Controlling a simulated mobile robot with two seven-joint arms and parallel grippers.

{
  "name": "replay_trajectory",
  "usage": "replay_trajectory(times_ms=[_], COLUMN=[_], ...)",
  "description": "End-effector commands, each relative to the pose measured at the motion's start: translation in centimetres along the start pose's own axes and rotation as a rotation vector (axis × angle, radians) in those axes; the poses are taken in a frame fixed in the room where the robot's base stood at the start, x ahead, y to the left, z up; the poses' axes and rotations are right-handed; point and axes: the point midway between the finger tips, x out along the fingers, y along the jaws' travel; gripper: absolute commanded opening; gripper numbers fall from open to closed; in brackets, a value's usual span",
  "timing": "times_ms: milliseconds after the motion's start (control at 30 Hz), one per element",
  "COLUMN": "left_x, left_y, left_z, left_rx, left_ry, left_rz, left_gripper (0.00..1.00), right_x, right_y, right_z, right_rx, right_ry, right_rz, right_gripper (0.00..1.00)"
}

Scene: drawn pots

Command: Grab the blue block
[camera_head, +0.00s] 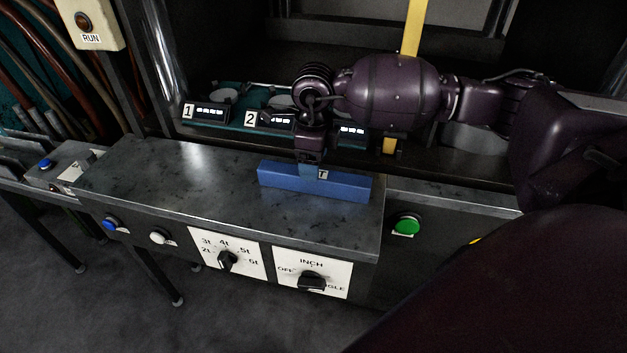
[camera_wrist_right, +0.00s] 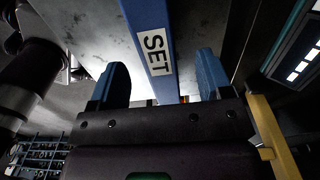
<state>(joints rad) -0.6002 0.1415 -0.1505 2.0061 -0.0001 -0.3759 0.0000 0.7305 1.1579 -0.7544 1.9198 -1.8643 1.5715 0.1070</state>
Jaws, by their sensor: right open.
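The blue block (camera_head: 345,188) is a long bar lying on the grey metal top of the control console. In the right wrist view the blue block (camera_wrist_right: 142,18) runs between the fingers and carries a white label reading SET. My right gripper (camera_head: 313,170) is over the middle of the block, pointing down, and hides part of it and most of the label in the head view. In the right wrist view my right gripper (camera_wrist_right: 160,75) is open, with a blue finger on each side of the block and visible gaps between. My left gripper is not in view.
The console top (camera_head: 165,180) is clear left of the block. Its front has a green button (camera_head: 407,224) and dial panels (camera_head: 312,279). Behind stand numbered displays (camera_head: 210,113) and a yellow upright bar (camera_head: 412,28), close to my right arm.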

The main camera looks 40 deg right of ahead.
Motion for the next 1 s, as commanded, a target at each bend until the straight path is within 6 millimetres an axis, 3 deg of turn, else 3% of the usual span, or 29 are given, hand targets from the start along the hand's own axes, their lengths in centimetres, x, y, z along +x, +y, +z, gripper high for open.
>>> replay_trajectory(times_ms=[367, 633, 1000], left_x=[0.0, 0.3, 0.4], left_y=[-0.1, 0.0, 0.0], left_z=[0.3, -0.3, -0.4], left_rx=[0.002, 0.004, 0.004], left_ry=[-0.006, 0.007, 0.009], left_rz=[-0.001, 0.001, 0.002], left_gripper=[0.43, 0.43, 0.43], right_x=[4.6, 4.9, 4.9], right_y=[0.4, 0.3, 0.3], right_z=[-0.1, -0.1, -0.1], right_rx=[0.000, -0.001, -0.001], right_ry=[0.003, 0.001, 0.001], right_rz=[0.004, 0.001, 0.001], right_gripper=[0.72, 0.72, 0.16])
